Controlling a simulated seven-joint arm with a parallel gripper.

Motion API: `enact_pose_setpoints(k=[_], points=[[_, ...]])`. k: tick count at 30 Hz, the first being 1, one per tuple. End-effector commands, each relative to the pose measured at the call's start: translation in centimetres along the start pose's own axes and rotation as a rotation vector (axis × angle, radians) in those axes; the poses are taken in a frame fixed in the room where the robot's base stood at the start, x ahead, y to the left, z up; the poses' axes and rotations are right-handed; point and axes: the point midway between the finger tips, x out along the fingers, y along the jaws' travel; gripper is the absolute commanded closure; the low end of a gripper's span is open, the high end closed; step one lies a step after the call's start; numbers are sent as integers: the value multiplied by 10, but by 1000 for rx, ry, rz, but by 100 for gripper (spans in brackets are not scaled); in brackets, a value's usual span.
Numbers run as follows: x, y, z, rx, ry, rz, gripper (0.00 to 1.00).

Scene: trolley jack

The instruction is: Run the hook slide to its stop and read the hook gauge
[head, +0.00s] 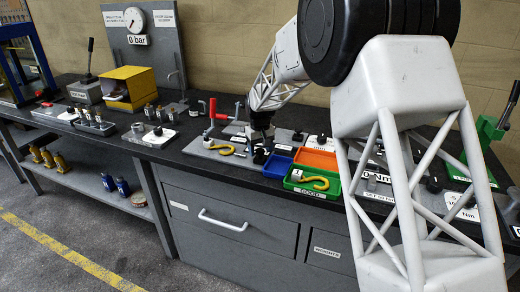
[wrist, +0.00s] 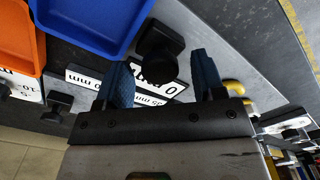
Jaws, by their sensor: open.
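The hook gauge (head: 233,153) is a grey plate on the bench with a yellow hook (head: 222,149) lying on it. My gripper (head: 260,148) is low over the right part of this plate. In the wrist view my gripper (wrist: 163,72) is open, its two blue fingers apart. A black knob (wrist: 160,40) shows just beyond and between the fingertips; I cannot tell whether they touch it. A white label (wrist: 140,88) with "0" and "mm" figures is partly hidden by the fingers. Yellow at the right (wrist: 238,88) looks like part of the hook.
Blue (head: 277,166), orange (head: 316,158) and green (head: 313,194) trays stand to the right of the gauge; the green one, marked GOOD, holds another yellow hook (head: 315,182). A red-handled fixture (head: 212,110) stands left behind.

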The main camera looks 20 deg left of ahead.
Motion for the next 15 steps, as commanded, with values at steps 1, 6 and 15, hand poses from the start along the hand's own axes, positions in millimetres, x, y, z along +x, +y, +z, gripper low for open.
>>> enact_pose_setpoints(k=[1, 6, 15], points=[[0, 0, 0, 0, 0, 0, 37], [0, 0, 0, 0, 0, 0, 42], [0, 0, 0, 0, 0, 0, 88]])
